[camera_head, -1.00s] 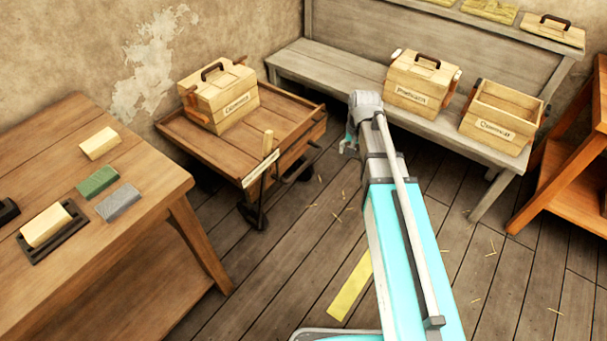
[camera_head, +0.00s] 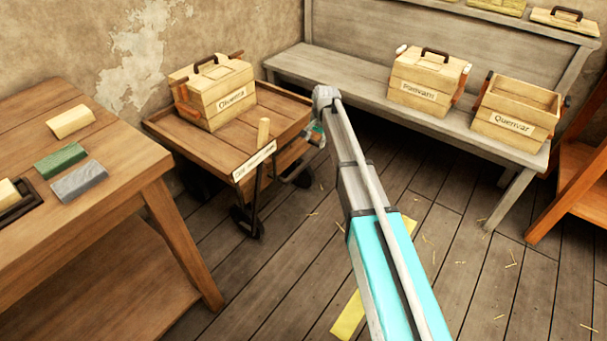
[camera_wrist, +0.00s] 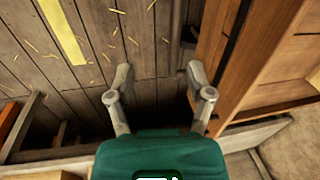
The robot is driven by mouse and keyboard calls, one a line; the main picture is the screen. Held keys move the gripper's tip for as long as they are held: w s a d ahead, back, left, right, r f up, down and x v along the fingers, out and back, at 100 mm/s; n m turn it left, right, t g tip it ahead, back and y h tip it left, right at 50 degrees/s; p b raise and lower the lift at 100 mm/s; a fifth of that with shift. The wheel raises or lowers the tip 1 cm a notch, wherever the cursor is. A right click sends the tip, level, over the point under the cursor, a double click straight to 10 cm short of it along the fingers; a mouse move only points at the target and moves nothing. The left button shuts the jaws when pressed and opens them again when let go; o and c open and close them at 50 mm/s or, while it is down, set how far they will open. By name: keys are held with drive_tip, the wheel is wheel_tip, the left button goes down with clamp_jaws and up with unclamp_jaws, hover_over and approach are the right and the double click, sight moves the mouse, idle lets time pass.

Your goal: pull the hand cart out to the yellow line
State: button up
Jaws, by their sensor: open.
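The wooden hand cart (camera_head: 175,135) stands by the back wall with a crate on its bed. My gripper (camera_head: 314,134) is just right of the cart's front end, partly hidden by my arm. In the wrist view my gripper (camera_wrist: 159,76) is open and empty, with the cart's side (camera_wrist: 250,60) to its right. A grey bar (camera_wrist: 176,35) lies ahead of the fingers. The yellow line (camera_head: 348,316) is on the floor, partly behind my arm, and upper left in the wrist view (camera_wrist: 62,30).
A wooden table (camera_head: 125,165) with several blocks stands at the left, close to the cart. A grey bench (camera_head: 345,78) with two boxes runs along the back. An orange-brown shelf (camera_head: 565,200) is at the right.

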sight(303, 165)
drive_tip(key=w+a+f, duration=0.1)
drive_tip(key=w+a+f+b, duration=0.1)
drive_tip(key=shift+w+a+f+b, duration=0.15)
drive_tip(key=shift+w+f+b, duration=0.15)
drive_tip(key=shift+w+f, duration=0.1)
drive_tip(key=f+b, duration=0.4)
drive_tip(key=w+a+f+b, duration=0.1)
drive_tip(key=f+b, duration=0.4)
drive_tip(key=a+f+b, duration=0.1)
drive_tip(key=f+b, duration=0.3)
drive_tip(key=shift+w+a+f, duration=0.1)
drive_tip(key=shift+w+f, duration=0.1)
idle(0.8)
drive_tip(key=shift+c, duration=0.3)
clamp_jaws()
